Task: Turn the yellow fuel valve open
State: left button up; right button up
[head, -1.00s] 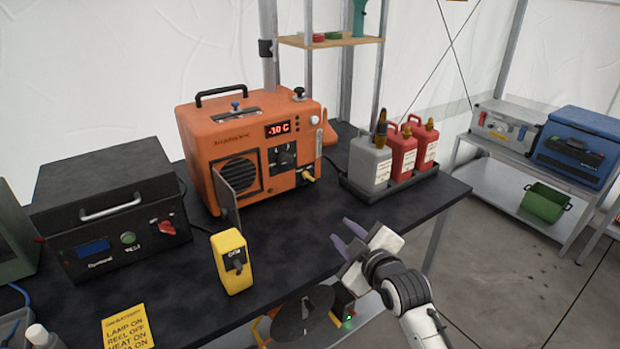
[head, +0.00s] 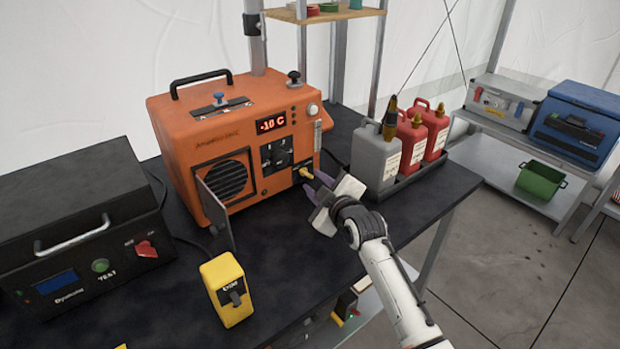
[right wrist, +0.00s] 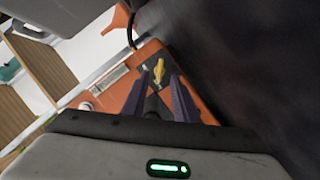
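The yellow fuel valve (head: 306,173) is a small handle low on the right of the front face of the orange heater (head: 228,138). In the right wrist view the valve (right wrist: 158,70) shows ahead, just beyond the fingertips and roughly between their lines. My right gripper (head: 318,184) is at the heater's front right, close to the valve. Its two purple fingers (right wrist: 165,88) are apart with nothing between them. I cannot tell whether a fingertip touches the valve. My left gripper is not in view.
A grey can (head: 373,160) and red cans (head: 410,148) stand in a black tray (head: 408,182) just right of my gripper. A yellow switch box (head: 226,290) and a black control box (head: 75,235) stand to the left. The heater's small door (head: 216,215) hangs open.

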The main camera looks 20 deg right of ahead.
aim_at(308, 175)
jog(key=shift+x, duration=1.95)
grip_shut()
